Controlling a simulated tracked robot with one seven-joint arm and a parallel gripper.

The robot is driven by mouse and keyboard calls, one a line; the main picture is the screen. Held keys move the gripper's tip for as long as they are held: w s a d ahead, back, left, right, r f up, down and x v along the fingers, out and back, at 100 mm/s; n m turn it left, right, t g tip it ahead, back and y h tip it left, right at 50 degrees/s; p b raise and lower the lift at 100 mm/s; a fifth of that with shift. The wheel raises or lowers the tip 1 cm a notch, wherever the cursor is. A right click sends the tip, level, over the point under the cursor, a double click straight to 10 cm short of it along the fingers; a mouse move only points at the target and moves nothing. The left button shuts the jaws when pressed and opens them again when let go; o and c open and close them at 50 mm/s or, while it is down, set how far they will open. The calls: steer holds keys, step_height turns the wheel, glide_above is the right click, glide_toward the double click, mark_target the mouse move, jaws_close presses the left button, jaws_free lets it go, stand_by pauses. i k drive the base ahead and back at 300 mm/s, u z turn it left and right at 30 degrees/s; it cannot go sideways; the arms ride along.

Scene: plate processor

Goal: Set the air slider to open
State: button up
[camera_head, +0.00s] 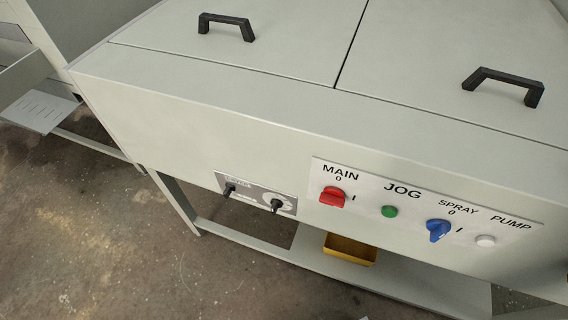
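A small grey panel (254,192) is on the front face of the plate processor (235,125), left of the white switch panel. It bears a black knob on the left (229,189), beside a small light marking, and a second black knob (276,205) with a round light scale around it. The left one may be the air slider, but the lettering is too small to read and I cannot tell its setting. My gripper is not in view.
The white panel (468,212) carries a red MAIN switch (332,197), a green JOG button (389,211), a blue SPRAY switch (438,230) and a white PUMP button (486,241). Black handles (227,23) are on the lids. A yellow bin (350,250) stands below. Floor at left is clear.

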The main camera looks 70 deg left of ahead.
mark_target(230, 187)
steer(key=z, duration=0.05)
steer(key=i, duration=0.15)
steer(key=u, duration=2.95)
steer(key=k, duration=0.8)
steer(key=u, duration=0.25)
steer(key=i, duration=0.7)
steer(key=z, duration=0.25)
